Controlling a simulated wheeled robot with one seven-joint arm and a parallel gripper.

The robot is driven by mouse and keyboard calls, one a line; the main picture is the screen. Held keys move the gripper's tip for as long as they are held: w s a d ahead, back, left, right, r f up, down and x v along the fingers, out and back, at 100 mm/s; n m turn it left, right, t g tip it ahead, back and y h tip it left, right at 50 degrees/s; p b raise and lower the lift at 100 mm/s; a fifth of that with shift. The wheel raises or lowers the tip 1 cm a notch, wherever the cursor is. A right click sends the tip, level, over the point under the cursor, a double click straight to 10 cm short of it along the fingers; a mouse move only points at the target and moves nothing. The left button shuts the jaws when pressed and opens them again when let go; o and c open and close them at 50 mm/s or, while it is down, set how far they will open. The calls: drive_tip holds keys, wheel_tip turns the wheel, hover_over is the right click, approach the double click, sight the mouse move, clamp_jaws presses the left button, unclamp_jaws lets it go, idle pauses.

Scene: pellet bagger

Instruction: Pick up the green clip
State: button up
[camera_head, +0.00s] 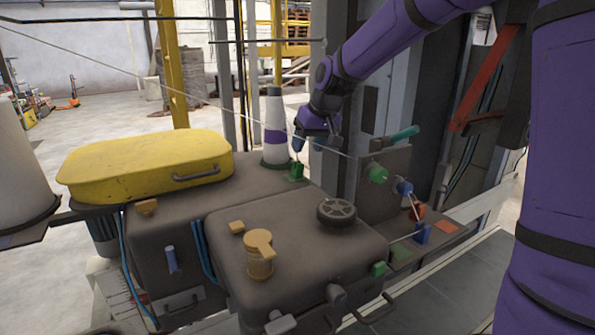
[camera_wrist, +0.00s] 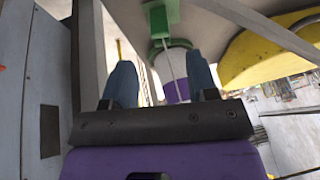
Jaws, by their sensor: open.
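A small green clip (camera_head: 297,170) stands on the grey machine top, at the foot of a white cone with a purple band (camera_head: 274,130). My gripper (camera_head: 308,145) is just above the clip and slightly to its right, apart from it. In the wrist view the green clip (camera_wrist: 160,18) is at the top centre, beyond the fingertips. My gripper (camera_wrist: 161,75) is open there, its two blue fingers apart with nothing held between them. The cone (camera_wrist: 172,68) shows between the fingers.
A yellow lid (camera_head: 145,165) lies left of the cone. A taut thin line runs past the gripper. A grey upright bracket (camera_head: 393,160) with a green knob (camera_head: 378,173) and a teal handle (camera_head: 404,133) stands to the right. A black handwheel (camera_head: 337,212) sits in front.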

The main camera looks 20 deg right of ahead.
sight(300, 162)
drive_tip(key=x, duration=0.8)
drive_tip(key=shift+a, duration=0.1)
clamp_jaws()
